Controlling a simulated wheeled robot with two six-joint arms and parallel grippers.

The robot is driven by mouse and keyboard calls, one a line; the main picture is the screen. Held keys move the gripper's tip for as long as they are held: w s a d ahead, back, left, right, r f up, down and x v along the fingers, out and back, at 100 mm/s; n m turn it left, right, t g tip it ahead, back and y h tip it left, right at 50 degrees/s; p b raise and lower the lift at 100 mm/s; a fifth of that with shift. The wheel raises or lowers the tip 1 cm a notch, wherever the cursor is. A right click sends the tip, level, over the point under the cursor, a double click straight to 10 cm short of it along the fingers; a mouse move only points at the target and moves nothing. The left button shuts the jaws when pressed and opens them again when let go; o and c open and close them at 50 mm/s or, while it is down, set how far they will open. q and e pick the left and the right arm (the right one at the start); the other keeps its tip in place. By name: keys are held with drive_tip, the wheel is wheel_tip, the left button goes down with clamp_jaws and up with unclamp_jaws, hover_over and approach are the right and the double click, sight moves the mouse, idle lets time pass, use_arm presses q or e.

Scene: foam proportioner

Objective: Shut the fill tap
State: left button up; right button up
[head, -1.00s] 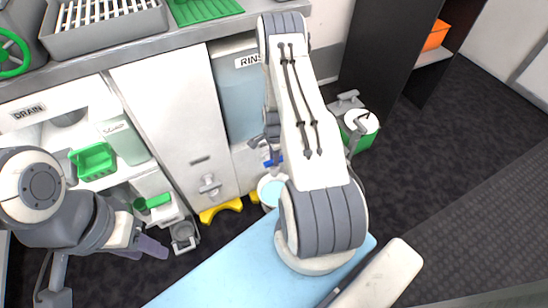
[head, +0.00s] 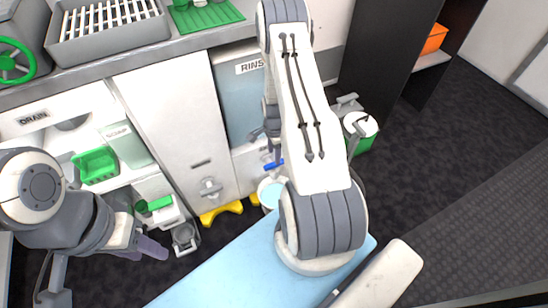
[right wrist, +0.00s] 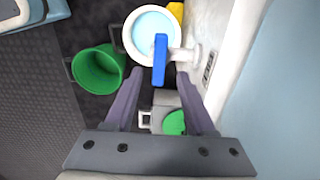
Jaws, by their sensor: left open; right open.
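The fill tap has a blue lever (right wrist: 160,62) on a pale spout and body (right wrist: 186,54) that sticks out from a white wall panel. In the head view its blue lever (head: 274,165) shows beside my right arm, low on the rinse tank's front. My right gripper (right wrist: 158,82) is open, with its two fingers on either side of the lever's near end in the picture; I see no contact. In the head view my right arm partly hides this gripper (head: 268,133). My left gripper (head: 158,250) is open and empty at the lower left, away from the tap.
A white bucket (right wrist: 128,38) with pale blue liquid stands below the tap. A green bucket (right wrist: 98,72) stands left of it. A grey-and-green item (right wrist: 163,118) lies between my fingers in the picture. A cabinet with another valve (head: 209,187) stands left of the rinse tank (head: 237,100).

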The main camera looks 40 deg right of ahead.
wheel_tip(320, 180, up, 6)
drive_tip(key=shift+f+p, duration=0.25)
drive_tip(key=shift+p, duration=0.3)
